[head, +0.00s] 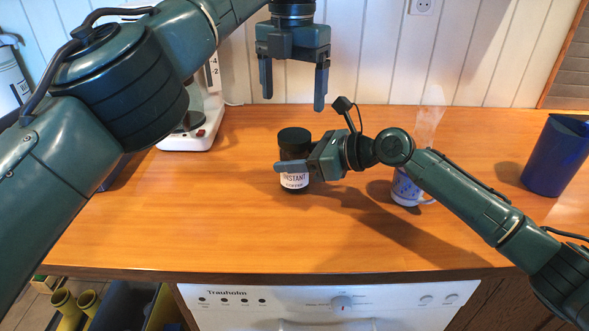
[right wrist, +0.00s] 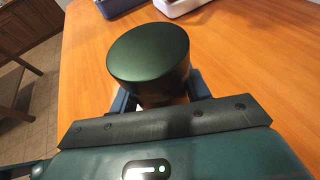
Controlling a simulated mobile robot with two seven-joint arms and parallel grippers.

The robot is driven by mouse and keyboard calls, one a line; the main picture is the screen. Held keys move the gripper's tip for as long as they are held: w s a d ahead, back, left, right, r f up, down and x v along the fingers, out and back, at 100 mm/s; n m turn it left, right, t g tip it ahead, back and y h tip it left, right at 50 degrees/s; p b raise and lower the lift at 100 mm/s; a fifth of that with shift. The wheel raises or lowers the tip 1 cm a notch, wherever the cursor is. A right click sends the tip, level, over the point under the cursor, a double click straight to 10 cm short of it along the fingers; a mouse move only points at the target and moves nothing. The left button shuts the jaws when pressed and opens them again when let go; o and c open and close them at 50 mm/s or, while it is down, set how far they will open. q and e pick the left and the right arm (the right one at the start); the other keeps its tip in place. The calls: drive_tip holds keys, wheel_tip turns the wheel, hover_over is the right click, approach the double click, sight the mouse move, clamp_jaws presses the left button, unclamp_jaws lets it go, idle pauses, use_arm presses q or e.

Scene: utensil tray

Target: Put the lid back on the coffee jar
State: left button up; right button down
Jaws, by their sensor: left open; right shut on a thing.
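The coffee jar (head: 295,181) stands upright on the wooden counter, with a white label reading "INSTANT COFFEE". The black lid (head: 294,138) sits on top of the jar; it also fills the middle of the right wrist view (right wrist: 150,60). It looks level, but I cannot tell whether it is fully seated. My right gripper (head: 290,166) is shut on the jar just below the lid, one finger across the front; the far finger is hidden. My left gripper (head: 293,98) is open and empty, pointing down above the lid, clear of it.
A blue-patterned mug (head: 405,190) with steam above it stands behind my right forearm. A blue pitcher (head: 556,155) is at the far right. A white appliance (head: 198,130) stands at the back left. The counter front is clear above a white dishwasher (head: 330,305).

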drive_tip(key=c, duration=0.6)
unclamp_jaws()
drive_tip(key=v, duration=1.3)
drive_tip(key=shift+s+r, duration=0.1)
